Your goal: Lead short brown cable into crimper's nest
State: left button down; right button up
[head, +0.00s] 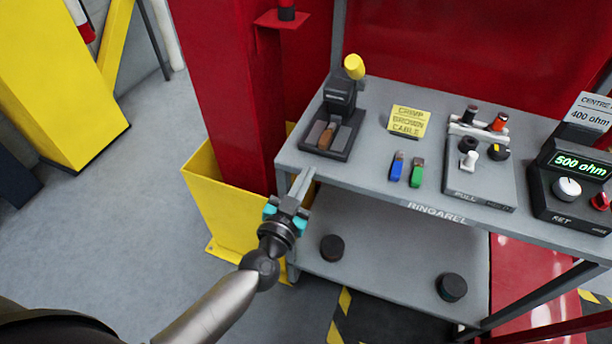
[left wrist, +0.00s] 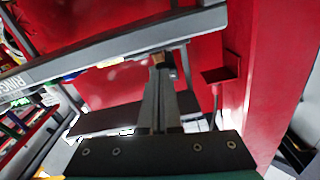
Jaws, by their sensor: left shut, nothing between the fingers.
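The crimper (head: 341,100) is a dark press with a yellow-knobbed lever, standing at the left end of the grey table. The short brown cable (head: 327,136) lies on the crimper's base, between light grey blocks; I cannot tell how deep it sits in the nest. My left gripper (head: 306,178) is shut and empty, its fingertips at the table's front left edge, in front of and apart from the cable. In the left wrist view the shut fingers (left wrist: 160,88) point at a small brown piece, probably the cable. My right gripper is not in view.
A yellow label (head: 408,121), a blue connector (head: 397,166) and a green connector (head: 417,173) lie right of the crimper. The pull tester (head: 480,180) and resistance meter (head: 567,188) stand farther right. A red column (head: 228,90) with a yellow base guard rises at left.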

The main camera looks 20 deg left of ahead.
aim_at(322, 148)
pick_arm(q)
jog(key=w, duration=0.3)
jog(key=w+b, duration=0.1)
jog(key=shift+w+d, duration=0.25)
jog(key=shift+w, duration=0.85)
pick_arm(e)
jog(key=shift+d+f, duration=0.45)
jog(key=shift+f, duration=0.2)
pick_arm(q)
jog(key=shift+w, duration=0.6)
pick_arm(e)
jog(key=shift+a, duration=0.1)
pick_arm(q)
jog(key=shift+s+p, duration=0.55)
jog(key=shift+s, duration=0.95)
jog(key=s+p, duration=0.2)
jog(key=s, duration=1.3)
jog(key=shift+a, duration=0.3)
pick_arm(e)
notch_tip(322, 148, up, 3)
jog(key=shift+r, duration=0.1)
pick_arm(q)
jog(key=shift+s, duration=0.1)
